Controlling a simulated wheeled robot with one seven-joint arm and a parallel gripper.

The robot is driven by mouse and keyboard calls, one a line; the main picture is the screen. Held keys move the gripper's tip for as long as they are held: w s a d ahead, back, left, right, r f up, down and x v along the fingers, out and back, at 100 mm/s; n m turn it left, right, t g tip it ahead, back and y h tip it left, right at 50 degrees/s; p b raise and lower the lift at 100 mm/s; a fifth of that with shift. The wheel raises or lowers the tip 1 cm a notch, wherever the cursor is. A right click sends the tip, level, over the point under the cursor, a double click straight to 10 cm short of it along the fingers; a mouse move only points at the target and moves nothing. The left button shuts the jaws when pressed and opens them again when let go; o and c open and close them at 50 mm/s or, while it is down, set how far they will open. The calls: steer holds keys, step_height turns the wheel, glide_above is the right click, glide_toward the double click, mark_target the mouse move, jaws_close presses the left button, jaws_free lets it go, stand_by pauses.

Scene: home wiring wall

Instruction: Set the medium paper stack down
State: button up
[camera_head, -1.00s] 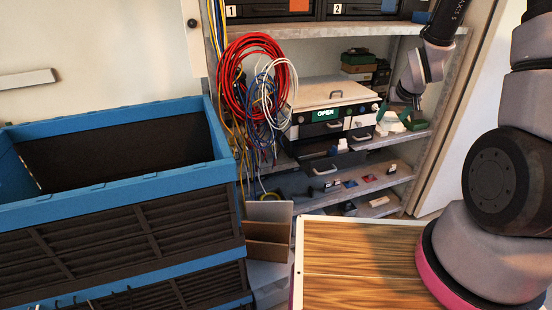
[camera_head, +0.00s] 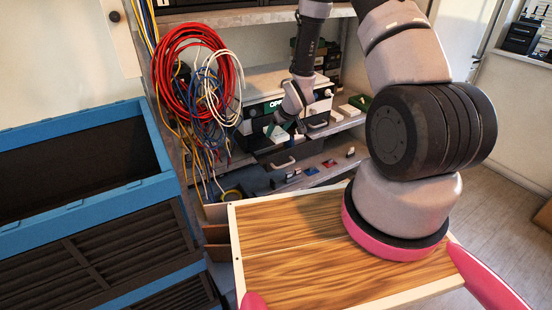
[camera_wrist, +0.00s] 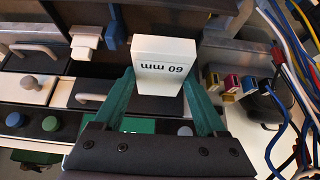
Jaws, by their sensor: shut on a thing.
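In the head view my gripper (camera_head: 281,130) is small and far off, in front of the box with the green OPEN sign (camera_head: 277,104). My gripper hides part of that sign. A drawer with a handle (camera_head: 284,163) is below the gripper. What lies right under the block is hidden.
Red, white and blue cable coils (camera_head: 200,75) hang left of the gripper. White and green pieces (camera_head: 349,109) lie on the shelf to its right. Small coloured parts (camera_head: 330,163) sit on the lower shelf. A blue-rimmed black crate (camera_head: 85,215) stands at left.

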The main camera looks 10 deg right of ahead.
step_height(320, 180, down, 10)
steer(key=shift+f, duration=0.1)
stand_by(0.4)
steer(key=shift+f, duration=0.1)
